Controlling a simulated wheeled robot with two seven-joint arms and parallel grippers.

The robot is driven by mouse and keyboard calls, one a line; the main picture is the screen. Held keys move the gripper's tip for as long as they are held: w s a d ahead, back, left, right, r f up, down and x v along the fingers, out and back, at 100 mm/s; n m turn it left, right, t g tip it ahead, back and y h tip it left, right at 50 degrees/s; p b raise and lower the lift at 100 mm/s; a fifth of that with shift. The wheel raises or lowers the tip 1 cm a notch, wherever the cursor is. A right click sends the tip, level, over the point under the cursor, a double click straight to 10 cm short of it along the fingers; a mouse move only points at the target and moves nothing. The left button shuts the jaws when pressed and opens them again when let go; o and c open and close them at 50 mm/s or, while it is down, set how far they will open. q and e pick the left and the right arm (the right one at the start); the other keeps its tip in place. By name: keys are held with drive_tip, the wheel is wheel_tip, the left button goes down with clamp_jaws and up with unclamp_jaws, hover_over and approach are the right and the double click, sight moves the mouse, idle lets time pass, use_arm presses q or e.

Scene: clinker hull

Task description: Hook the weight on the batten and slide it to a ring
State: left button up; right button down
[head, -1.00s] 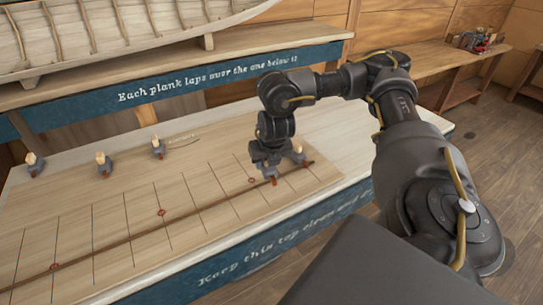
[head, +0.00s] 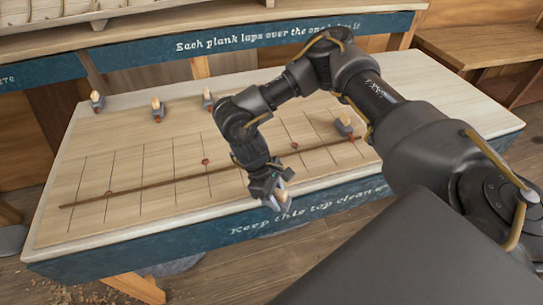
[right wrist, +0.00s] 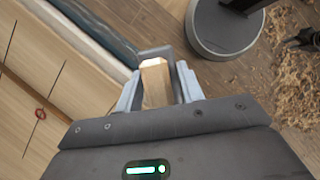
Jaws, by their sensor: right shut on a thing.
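My right gripper (head: 272,191) is shut on a weight (head: 281,196), holding it by its wooden part over the board's front edge, apart from the batten. In the right wrist view, this weight's wooden block (right wrist: 155,82) sits between the two fingers, with a grey part beyond it. The thin brown batten (head: 150,184) runs slantwise across the board. Small red rings mark it at the left (head: 108,194), the middle (head: 206,162) and the right (head: 294,146). Another weight (head: 345,127) stands at the batten's right end. My left gripper is out of view.
Weights stand along the back left of the board (head: 70,230): one at the far left (head: 97,101), one beside it (head: 158,111) and one further right (head: 208,99). A blue lettered edge (head: 180,233) fronts the table. The board's left half is clear.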

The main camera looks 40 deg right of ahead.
drive_tip(key=s+a+f+m+y, duration=0.2)
drive_tip(key=s+a+m+y, duration=0.15)
drive_tip(key=m, duration=0.35)
wheel_tip(320, 180, down, 8)
drive_tip(key=b, duration=0.7)
drive_tip(key=shift+s+a+r+g+h+b, duration=0.2)
drive_tip(key=shift+s+r+g+h+b, duration=0.1)
drive_tip(key=shift+h+b, duration=0.15)
drive_tip(key=shift+w+a, duration=0.1)
